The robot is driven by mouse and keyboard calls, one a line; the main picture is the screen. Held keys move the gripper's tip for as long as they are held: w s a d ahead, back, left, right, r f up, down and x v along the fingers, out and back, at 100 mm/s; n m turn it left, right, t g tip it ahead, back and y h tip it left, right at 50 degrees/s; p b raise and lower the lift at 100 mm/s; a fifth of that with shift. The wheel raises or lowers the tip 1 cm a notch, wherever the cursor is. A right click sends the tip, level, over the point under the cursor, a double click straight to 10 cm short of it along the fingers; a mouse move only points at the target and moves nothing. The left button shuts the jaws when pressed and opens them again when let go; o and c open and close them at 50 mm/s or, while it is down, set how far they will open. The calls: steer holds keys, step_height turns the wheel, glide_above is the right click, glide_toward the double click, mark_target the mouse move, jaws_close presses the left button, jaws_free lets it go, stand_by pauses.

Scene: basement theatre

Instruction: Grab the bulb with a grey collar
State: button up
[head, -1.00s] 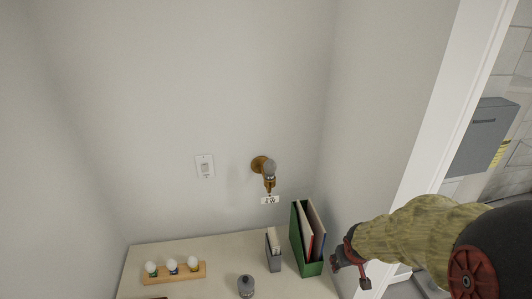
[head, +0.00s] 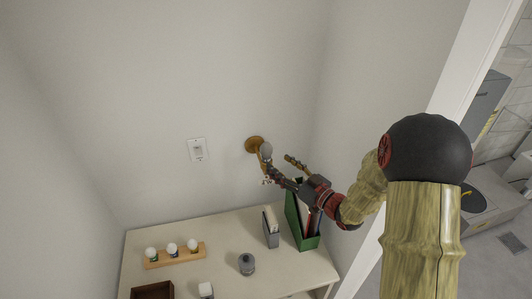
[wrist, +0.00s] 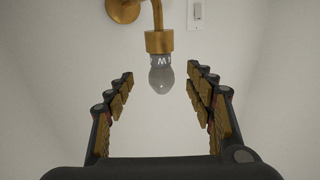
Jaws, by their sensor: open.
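A grey-looking bulb (head: 266,150) sits in a brass wall lamp (head: 254,144). In the wrist view the bulb (wrist: 161,78) shows a grey band with white letters where it meets the brass socket (wrist: 159,42). My gripper (head: 280,163) is open and empty at the lamp. In the wrist view the bulb lies between the two fingers of the gripper (wrist: 160,74), apart from both. Three white bulbs stand in a wooden rack (head: 154,264) on the table; one collar looks green and one dark blue, the right one is too small to tell.
The table (head: 225,230) below holds a grey round jar (head: 246,264), a grey file holder (head: 271,238), a green file holder (head: 307,240), a dark brown box (head: 152,291) and a small white-topped item (head: 206,290). A wall switch (head: 197,150) is left of the lamp. The right wall is close to my arm.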

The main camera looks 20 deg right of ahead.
mark_target(269, 157)
steer(key=p+x, duration=0.1)
steer(key=x, duration=0.6)
steer(key=shift+w+a+f+p, duration=0.2)
steer(key=shift+w+p, duration=0.1)
steer(key=shift+p, duration=0.1)
steer(key=c, duration=0.3)
steer(key=c, duration=1)
steer(key=shift+r, duration=0.2)
